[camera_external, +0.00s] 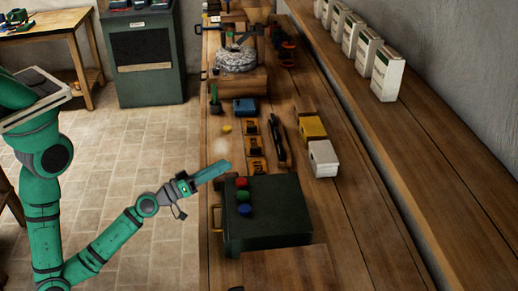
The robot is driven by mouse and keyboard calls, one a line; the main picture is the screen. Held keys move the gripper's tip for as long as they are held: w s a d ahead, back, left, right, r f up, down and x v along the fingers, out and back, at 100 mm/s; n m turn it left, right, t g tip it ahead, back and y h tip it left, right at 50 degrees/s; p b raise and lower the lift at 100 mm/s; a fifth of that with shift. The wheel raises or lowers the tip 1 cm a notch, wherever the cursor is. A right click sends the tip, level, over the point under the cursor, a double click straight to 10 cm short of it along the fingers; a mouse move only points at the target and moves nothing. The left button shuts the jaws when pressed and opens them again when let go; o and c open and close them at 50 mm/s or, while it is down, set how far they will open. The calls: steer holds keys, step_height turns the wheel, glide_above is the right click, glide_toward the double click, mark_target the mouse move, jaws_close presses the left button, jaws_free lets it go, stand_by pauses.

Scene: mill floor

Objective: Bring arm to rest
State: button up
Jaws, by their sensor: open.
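My gripper (212,172) is at the end of my green arm, at the left edge of the long wooden bench. It points right, above and just behind a dark green box (275,236) with a red, a green and a blue knob on top. The jaws are open and I see nothing held between them. The arm is bent, with its elbow low at the bottom left and the forearm reaching up and right over the tiled floor.
The wooden bench (355,235) carries a white box (323,159), a yellow box (312,128), a blue box (245,106) and a grey coil (237,61). White cartons (387,75) line the right ledge. A green cabinet (146,58) stands behind. The tiled floor (140,140) is clear.

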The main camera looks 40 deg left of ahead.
steer(key=s+a+f+g+y, duration=0.1)
steer(key=s+a+f+y, duration=0.1)
steer(key=s+a+f, duration=0.2)
steer(key=s+a+f+m+g+y, duration=0.1)
steer(key=s+a+f+y, duration=0.2)
steer(key=s+a, duration=0.6)
steer(key=s+a+f+m+g+y, duration=0.1)
steer(key=s+a+f+y, duration=0.1)
steer(key=s+a+f, duration=0.5)
steer(key=s, duration=0.4)
steer(key=shift+s+a+y, duration=0.35)
steer(key=shift+y, duration=0.05)
